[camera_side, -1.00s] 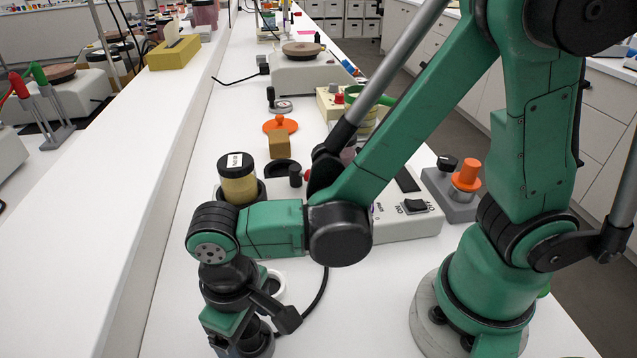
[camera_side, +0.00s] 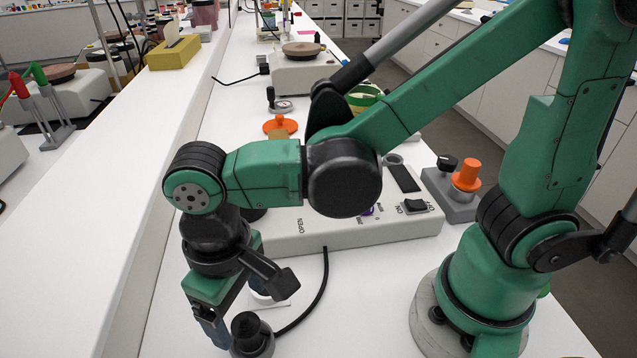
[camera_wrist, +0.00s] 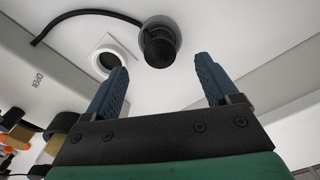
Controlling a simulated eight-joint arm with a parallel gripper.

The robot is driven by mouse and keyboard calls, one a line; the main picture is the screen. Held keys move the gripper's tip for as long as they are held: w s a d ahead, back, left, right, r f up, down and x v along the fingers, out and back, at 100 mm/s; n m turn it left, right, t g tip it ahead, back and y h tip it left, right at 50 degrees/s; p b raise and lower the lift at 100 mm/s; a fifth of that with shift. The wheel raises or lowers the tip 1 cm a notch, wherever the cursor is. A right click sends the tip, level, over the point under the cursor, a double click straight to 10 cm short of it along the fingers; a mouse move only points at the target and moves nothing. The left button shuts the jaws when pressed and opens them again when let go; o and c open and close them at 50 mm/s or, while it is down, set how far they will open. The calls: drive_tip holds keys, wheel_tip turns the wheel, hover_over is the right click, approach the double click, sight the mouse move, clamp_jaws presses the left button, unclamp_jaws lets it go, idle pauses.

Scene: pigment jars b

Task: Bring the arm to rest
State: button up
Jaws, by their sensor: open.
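My gripper (camera_side: 215,338) hangs pointing down over the near bench in the side view, its lower end near the frame's bottom edge. In the wrist view its two blue fingers (camera_wrist: 162,66) stand wide apart with nothing between them. A black knob-like piece on a round grey base (camera_wrist: 158,45) shows beyond the fingertips; it also stands beside my gripper in the side view (camera_side: 252,335). It appears apart from the fingers. A white square piece with a dark round hole (camera_wrist: 108,60) lies to its left in the wrist view.
A pale control box (camera_side: 350,235) with a cable stands behind my wrist. A grey base with an orange knob (camera_side: 466,175) is to the right. An orange lidded piece (camera_side: 280,126) is farther back.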

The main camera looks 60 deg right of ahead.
drive_tip(key=w+d+r+m+t, duration=0.1)
drive_tip(key=w+d+r+t, duration=0.1)
drive_tip(key=d, duration=0.7)
drive_tip(key=w+d+r+m+t, duration=0.1)
drive_tip(key=w+d+r+t, duration=0.1)
drive_tip(key=d+t, duration=0.3)
drive_tip(key=d+r, duration=0.1)
drive_tip(key=d, duration=0.3)
drive_tip(key=shift+r+m, duration=0.3)
drive_tip(key=shift+m, duration=0.1)
